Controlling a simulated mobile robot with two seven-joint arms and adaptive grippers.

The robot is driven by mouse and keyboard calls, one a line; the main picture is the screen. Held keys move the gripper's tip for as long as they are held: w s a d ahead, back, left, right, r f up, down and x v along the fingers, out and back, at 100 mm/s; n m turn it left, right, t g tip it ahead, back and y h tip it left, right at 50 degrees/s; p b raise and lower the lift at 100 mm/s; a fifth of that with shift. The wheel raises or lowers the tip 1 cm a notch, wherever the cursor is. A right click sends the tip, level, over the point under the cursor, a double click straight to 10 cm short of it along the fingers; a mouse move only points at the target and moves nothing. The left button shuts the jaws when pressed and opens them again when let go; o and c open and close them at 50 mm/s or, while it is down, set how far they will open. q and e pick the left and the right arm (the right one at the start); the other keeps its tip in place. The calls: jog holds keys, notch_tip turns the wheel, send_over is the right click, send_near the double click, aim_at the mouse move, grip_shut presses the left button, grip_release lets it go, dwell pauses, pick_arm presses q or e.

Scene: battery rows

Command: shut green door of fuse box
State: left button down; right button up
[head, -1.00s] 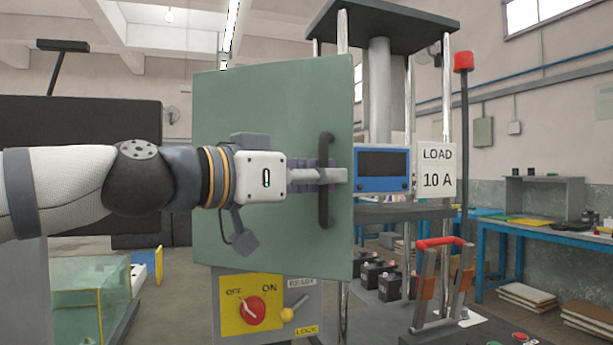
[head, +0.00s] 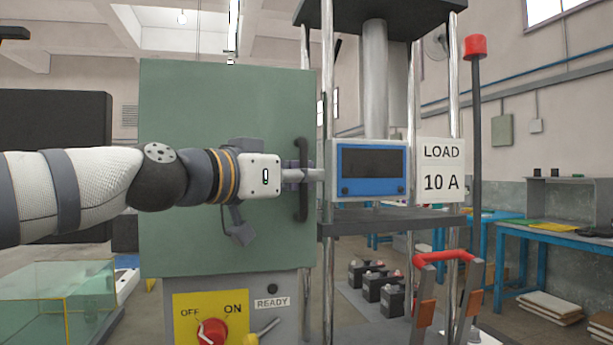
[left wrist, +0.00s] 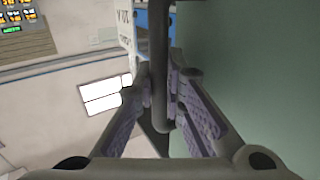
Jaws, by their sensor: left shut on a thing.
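The green door (head: 220,110) of the fuse box (head: 288,312) faces me almost square in the head view. Whether a gap is left behind it, I cannot tell. Its dark upright handle (head: 302,208) is near its right edge. My left gripper (head: 308,175) reaches across the door from the left and is shut on the handle. In the left wrist view the handle (left wrist: 158,60) runs between the two finger pads, with the green door face (left wrist: 255,70) on the right. My right gripper is not in view.
A yellow OFF/ON panel with a red knob (head: 212,332) is below the door. A blue meter (head: 372,172) and a "LOAD 10 A" sign (head: 441,168) stand right of the door. A red-handled lever frame (head: 445,256) is at lower right. A glass tank (head: 60,285) is at lower left.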

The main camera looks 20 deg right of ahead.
pick_arm(q)
jog(key=shift+w, duration=0.2)
jog(key=c, duration=1.6)
grip_release()
jog(key=shift+a, duration=0.15)
jog(key=shift+c, duration=0.2)
jog(key=v, duration=1.2)
jog(key=shift+f, duration=0.1)
